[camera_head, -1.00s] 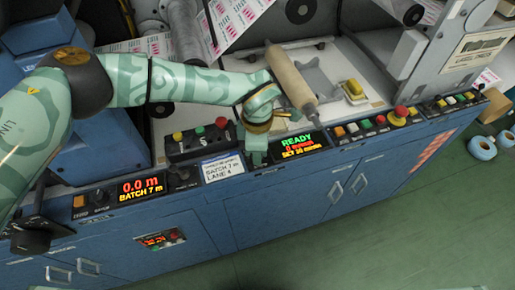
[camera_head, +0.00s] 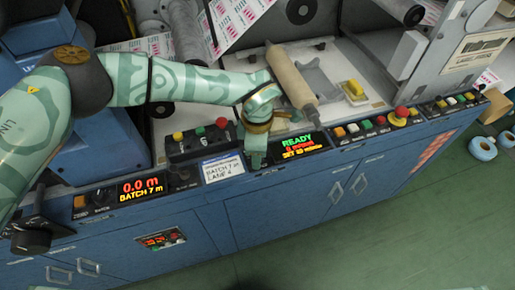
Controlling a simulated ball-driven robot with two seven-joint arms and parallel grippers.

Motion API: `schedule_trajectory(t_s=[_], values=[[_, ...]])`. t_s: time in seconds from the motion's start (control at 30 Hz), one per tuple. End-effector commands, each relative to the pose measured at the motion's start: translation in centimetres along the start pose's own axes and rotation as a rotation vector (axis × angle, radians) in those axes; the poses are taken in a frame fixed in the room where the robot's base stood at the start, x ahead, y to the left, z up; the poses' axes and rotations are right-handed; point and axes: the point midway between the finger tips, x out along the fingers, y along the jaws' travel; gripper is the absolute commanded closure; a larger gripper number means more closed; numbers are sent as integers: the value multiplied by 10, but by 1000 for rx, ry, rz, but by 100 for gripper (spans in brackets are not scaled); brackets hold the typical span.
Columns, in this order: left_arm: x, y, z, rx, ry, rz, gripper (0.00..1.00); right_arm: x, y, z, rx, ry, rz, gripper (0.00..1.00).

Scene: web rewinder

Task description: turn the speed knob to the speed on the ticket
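My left gripper (camera_head: 256,160) points down at the blue front panel, between the white ticket and the lit speed display. The speed knob is not visible; the gripper covers that part of the panel. I cannot tell whether its fingers are open or shut on something. The ticket (camera_head: 222,170) is a white card with a blue header; a line with "BATCH 7 m" is readable, the smaller print is not. The display (camera_head: 300,144) shows "READY", a red speed line that seems to read 0, and a yellow "SET" line whose digits are blurred. My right gripper is out of view.
A second display (camera_head: 140,188) shows "0.0 m" and "BATCH 7 m". A button box (camera_head: 200,140) stands left of the gripper. A roller (camera_head: 290,75) lies behind it. A red mushroom button (camera_head: 401,112) and other buttons line the right panel. Green floor lies in front.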

Motion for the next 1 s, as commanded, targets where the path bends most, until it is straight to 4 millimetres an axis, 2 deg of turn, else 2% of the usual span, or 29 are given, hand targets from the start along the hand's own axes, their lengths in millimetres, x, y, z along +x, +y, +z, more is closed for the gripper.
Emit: schedule_trajectory(t_s=[0.17, 0.4, 0.6, 0.8, 1.0], values=[[-34, 0, 0, 1, -1, 5, 47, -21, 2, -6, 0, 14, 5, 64], [-103, 1, 0, 1, 0, 7, 47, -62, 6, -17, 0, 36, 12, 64], [-144, 0, 0, 0, 1, 3, 47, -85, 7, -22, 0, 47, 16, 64], [-161, 0, 0, 0, 0, 1, 47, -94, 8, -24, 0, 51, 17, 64], [-161, 0, 0, 0, 0, -1, 47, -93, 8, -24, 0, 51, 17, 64]])
